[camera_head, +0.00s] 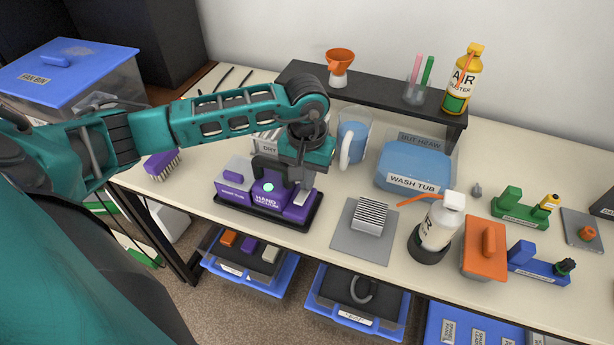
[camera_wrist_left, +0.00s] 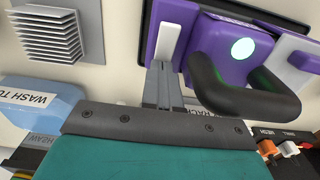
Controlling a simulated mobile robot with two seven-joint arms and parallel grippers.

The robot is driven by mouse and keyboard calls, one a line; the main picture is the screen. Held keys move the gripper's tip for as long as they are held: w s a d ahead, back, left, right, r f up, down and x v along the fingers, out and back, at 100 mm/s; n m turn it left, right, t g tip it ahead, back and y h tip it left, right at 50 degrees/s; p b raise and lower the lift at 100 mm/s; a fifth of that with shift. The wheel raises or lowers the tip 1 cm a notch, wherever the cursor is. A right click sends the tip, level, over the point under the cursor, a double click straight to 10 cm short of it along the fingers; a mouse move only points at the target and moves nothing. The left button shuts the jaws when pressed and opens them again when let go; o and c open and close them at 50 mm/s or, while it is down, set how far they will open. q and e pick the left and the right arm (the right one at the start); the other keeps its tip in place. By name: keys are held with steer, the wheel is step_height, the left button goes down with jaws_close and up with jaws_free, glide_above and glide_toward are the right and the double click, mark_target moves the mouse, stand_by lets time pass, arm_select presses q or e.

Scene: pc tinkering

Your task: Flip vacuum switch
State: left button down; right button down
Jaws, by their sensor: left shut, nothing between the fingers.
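The purple hand vacuum (camera_head: 268,200) sits in a black tray near the table's front edge, left of centre. A round pale-green light glows on its top, and it also shows in the left wrist view (camera_wrist_left: 243,48). A light switch-like paddle (camera_wrist_left: 168,42) lies on the purple body. My left gripper (camera_head: 301,203) points down at the vacuum's right part. In the left wrist view its shut, empty fingers (camera_wrist_left: 163,85) end right beside the paddle; I cannot tell whether they touch it. The black handle (camera_wrist_left: 245,95) arches beside the fingers. My right gripper is not in view.
A heatsink (camera_head: 370,215) on a grey mat stands right of the vacuum, with a white bottle (camera_head: 438,225) beyond it. The blue wash tub (camera_head: 414,166) and a blue pitcher (camera_head: 353,143) stand behind. A purple brush (camera_head: 162,164) lies left. Blue drawers (camera_head: 250,284) hang below the tabletop.

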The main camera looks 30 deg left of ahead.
arm_select(q)
steer(key=shift+r+p, duration=0.35)
steer(key=shift+r, duration=0.45)
steer(key=shift+r, duration=0.25)
step_height(320, 180, up, 13)
steer(key=w+p, duration=0.1)
steer(key=w, duration=0.1)
steer(key=shift+w+a+p, duration=0.35)
